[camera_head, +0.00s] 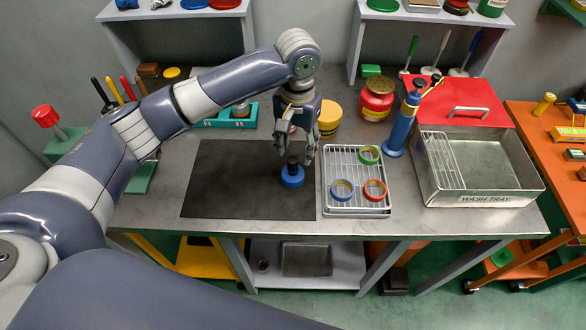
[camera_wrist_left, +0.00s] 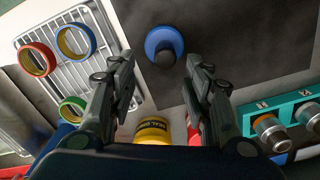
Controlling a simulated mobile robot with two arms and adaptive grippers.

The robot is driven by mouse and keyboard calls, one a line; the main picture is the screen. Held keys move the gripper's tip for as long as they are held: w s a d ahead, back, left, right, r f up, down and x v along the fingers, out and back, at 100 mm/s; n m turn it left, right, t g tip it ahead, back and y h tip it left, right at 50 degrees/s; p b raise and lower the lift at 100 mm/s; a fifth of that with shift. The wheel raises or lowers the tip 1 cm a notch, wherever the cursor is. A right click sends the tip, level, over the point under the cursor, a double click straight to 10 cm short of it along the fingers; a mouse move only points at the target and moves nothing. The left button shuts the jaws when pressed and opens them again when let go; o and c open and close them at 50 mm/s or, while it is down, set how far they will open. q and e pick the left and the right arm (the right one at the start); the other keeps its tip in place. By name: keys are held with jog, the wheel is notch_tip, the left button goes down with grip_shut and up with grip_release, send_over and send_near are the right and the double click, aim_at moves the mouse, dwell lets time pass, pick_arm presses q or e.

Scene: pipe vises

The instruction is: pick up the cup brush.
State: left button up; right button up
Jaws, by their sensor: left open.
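The cup brush (camera_head: 292,178), a round blue body with a dark stem on top, stands upright on the black mat (camera_head: 235,185) near its right edge. In the left wrist view the cup brush (camera_wrist_left: 164,45) shows just beyond and between the fingertips. My left gripper (camera_head: 297,148) points down above the brush, slightly behind it. Its fingers (camera_wrist_left: 158,62) are open with nothing between them, apart from the brush. My right gripper is not in view.
A wire rack (camera_head: 340,162) with green, blue and red rings lies right of the mat. A blue torch-like bottle (camera_head: 400,130) and the wash tray (camera_head: 480,190) stand farther right. A yellow tin (camera_head: 329,118) and teal socket holder (camera_head: 233,118) stand behind. The mat's left side is clear.

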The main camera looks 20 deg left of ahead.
aim_at(293, 158)
pick_arm(q)
jog(key=shift+f, duration=0.35)
jog(key=f, duration=0.1)
jog(key=f+p, duration=0.1)
jog(key=f, duration=0.2)
jog(key=shift+s+a, duration=0.3)
jog(key=shift+a, duration=0.05)
jog(key=shift+f+p, duration=0.3)
jog(key=shift+f, duration=0.35)
jog(key=shift+w, duration=0.1)
jog(key=c, duration=1.1)
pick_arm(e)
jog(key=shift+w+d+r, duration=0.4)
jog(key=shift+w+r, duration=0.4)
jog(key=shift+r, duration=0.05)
